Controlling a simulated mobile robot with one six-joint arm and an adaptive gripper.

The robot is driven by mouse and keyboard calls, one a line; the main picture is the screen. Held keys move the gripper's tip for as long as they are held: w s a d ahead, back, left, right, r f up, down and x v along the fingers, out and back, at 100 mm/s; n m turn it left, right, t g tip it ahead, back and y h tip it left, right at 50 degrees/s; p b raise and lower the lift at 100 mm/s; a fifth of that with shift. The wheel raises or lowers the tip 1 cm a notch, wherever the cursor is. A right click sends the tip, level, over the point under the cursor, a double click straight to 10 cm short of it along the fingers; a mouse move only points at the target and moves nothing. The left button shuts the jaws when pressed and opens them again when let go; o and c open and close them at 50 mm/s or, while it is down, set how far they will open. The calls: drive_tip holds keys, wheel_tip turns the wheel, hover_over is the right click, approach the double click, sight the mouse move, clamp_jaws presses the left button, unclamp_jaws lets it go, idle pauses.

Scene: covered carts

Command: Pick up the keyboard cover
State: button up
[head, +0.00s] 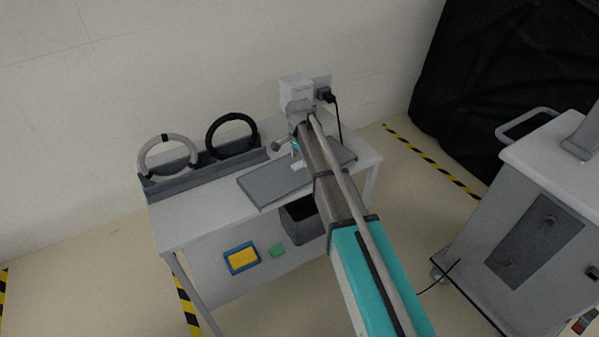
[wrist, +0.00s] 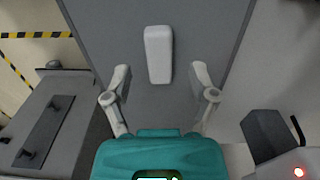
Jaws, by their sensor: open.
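A pale, rounded, oblong block (wrist: 158,54) lies on a flat grey panel (wrist: 105,35) in the wrist view. The same panel (head: 262,187) rests on the white table in the head view. No label shows which of these is the keyboard cover; I cannot tell. My gripper (wrist: 160,76) is open and empty, its two pale fingers apart over the panel. The block shows between and beyond the fingertips, clear of both. In the head view my gripper (head: 287,153) is over the panel's back part, and my arm hides the panel's right side.
A grey rack with a pale ring (head: 150,150) and a black ring (head: 212,143) stands at the table's back left. A white box (head: 297,92) and plug are at the wall. A grey cart (head: 520,215) stands right. A dark bin (head: 300,222) is under the table.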

drive_tip(key=shift+f+b, duration=0.65)
drive_tip(key=shift+f, duration=0.35)
clamp_jaws()
